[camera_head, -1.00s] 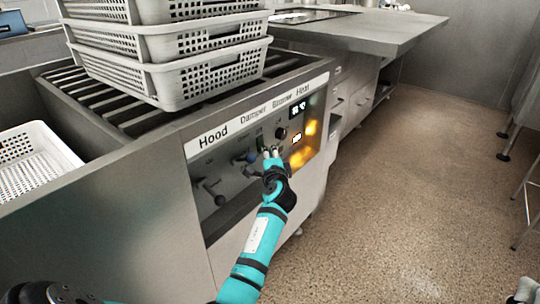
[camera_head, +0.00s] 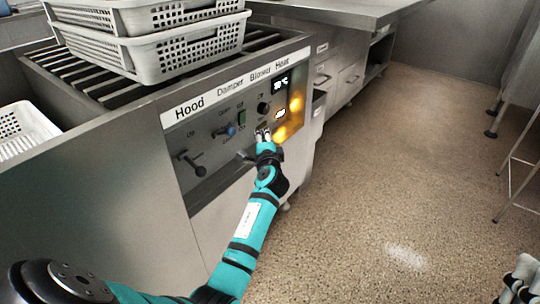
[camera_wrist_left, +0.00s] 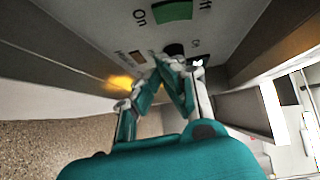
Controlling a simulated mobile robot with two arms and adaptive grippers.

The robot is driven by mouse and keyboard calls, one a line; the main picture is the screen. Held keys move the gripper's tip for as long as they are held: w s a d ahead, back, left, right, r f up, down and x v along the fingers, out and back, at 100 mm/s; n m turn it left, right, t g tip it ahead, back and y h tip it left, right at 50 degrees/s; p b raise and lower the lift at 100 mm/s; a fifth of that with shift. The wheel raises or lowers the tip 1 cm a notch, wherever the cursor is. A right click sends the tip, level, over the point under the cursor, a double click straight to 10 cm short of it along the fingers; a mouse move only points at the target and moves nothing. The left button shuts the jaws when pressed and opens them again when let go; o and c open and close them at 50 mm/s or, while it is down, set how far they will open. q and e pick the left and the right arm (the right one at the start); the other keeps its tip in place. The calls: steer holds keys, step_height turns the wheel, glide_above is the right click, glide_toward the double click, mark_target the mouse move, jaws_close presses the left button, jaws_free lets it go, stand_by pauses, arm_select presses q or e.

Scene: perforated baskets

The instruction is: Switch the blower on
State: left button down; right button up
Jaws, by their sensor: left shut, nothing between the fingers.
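The control panel (camera_head: 215,150) on the steel counter's front is labelled Hood, Damper, Blower and Heat. A green switch (camera_head: 242,118) sits below the Blower label. The wrist view shows a green switch (camera_wrist_left: 172,12) between the words On and Off; I cannot tell which way it is set. My left gripper (camera_head: 263,133) is shut and empty, low and to the right of the green switch in the head view. In the wrist view its fingertips (camera_wrist_left: 168,64) are close to a dark part of the panel; contact is unclear. What seems my right gripper (camera_head: 522,277) is cut off at bottom right.
A black knob (camera_head: 263,107) and a lit display (camera_head: 281,83) are on the panel's right. A lever (camera_head: 190,163) and a blue knob (camera_head: 231,130) protrude at left. White baskets (camera_head: 165,50) are stacked above.

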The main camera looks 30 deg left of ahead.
arm_select(q)
steer(key=p+v, duration=0.1)
steer(key=v, duration=0.7)
steer(key=shift+s+f, duration=0.2)
steer(key=shift+f, duration=0.35)
arm_select(e)
steer(key=w+a+f+g+h, duration=0.1)
steer(key=w+f+g, duration=0.3)
steer(key=w, duration=0.1)
steer(key=shift+w+f+h, duration=0.15)
steer(key=shift+w+h, duration=0.15)
arm_select(q)
steer(key=shift+a, duration=0.15)
arm_select(e)
steer(key=shift+a, duration=0.1)
